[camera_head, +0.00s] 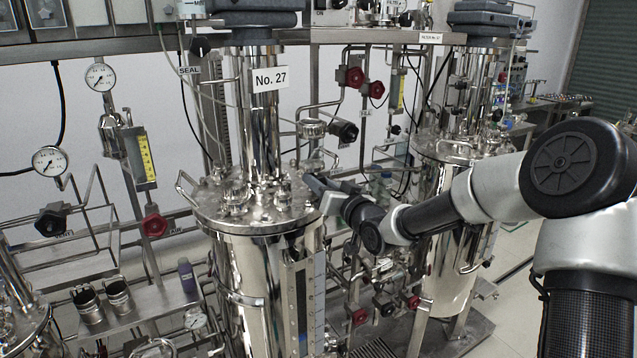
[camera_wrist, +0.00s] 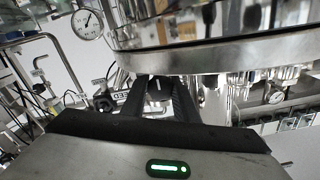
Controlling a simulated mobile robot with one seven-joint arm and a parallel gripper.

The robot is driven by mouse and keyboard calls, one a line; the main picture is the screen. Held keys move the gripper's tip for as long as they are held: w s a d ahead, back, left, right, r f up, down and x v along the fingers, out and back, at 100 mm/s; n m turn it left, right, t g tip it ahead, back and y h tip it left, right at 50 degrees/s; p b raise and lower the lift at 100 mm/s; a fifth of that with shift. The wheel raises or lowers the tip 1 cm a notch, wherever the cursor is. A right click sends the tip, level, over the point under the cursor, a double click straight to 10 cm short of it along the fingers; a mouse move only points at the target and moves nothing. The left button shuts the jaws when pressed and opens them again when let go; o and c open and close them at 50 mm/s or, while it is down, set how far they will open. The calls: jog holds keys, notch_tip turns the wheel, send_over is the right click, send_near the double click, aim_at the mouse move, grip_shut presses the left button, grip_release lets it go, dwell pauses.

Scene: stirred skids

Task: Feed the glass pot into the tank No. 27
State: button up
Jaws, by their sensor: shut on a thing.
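The tank No. 27 (camera_head: 262,260) is a tall shiny steel vessel with a flanged lid (camera_head: 232,213) and a number plate (camera_head: 269,79). My gripper (camera_head: 316,184) is at the right edge of this lid, reaching in from the right. In the wrist view its two dark fingers (camera_wrist: 163,84) are close together beside a broad, shiny curved rim (camera_wrist: 230,57). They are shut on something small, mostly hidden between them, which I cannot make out. A small clear pot-like thing (camera_head: 386,180) shows behind my gripper; I cannot tell whether it is the glass pot.
A second steel tank (camera_head: 445,220) stands to the right behind my arm. Pipes with red valve knobs (camera_head: 355,77) crowd the space between the tanks. Gauges (camera_head: 100,77) are at far left.

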dwell(0.4)
jog(key=o, duration=1.1)
jog(key=shift+c, duration=0.2)
jog(key=v, duration=1.7)
jog(key=shift+s+d, duration=0.2)
